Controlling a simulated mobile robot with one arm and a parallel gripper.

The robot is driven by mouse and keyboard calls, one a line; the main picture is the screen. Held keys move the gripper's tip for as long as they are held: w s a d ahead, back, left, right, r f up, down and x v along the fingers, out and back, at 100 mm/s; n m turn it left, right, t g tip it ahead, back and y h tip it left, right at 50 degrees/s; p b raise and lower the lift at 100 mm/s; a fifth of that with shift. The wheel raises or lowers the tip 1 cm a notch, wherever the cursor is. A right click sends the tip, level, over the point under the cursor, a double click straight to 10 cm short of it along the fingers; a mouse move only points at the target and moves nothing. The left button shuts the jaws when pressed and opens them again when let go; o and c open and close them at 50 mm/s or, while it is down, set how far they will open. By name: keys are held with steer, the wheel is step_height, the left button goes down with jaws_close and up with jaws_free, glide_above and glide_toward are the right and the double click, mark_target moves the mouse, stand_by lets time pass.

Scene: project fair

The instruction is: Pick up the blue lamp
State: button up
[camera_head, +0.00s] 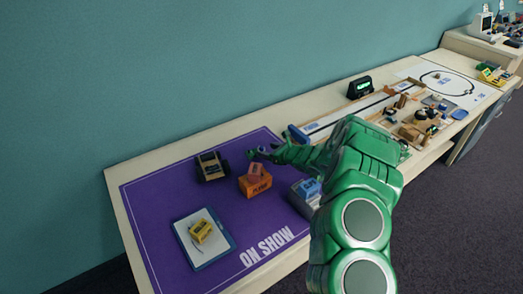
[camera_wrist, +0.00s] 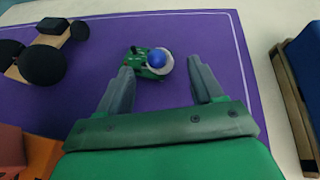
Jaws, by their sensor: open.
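The blue lamp (camera_wrist: 157,58) is a small blue dome in a pale ring on a green base. In the wrist view it sits on the purple mat (camera_wrist: 205,25), ahead of my gripper (camera_wrist: 160,75). My gripper is open and empty, with one finger on each side of the lamp's near edge. No contact shows. In the head view my gripper (camera_head: 262,154) reaches in low over the mat from the right and hides most of the lamp; only a small spot of blue shows there.
A black-wheeled cart (camera_head: 211,166) stands left of my gripper. An orange box (camera_head: 255,185) is just in front, and a grey-blue box (camera_head: 304,192) is near my arm. A clipboard (camera_head: 204,251) bears a yellow item. A long wooden track (camera_head: 340,119) lies to the right.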

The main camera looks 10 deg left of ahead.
mark_target(264, 149)
steer(key=shift+x, duration=1.6)
steer(key=shift+r, duration=0.15)
steer(key=c, duration=1.2)
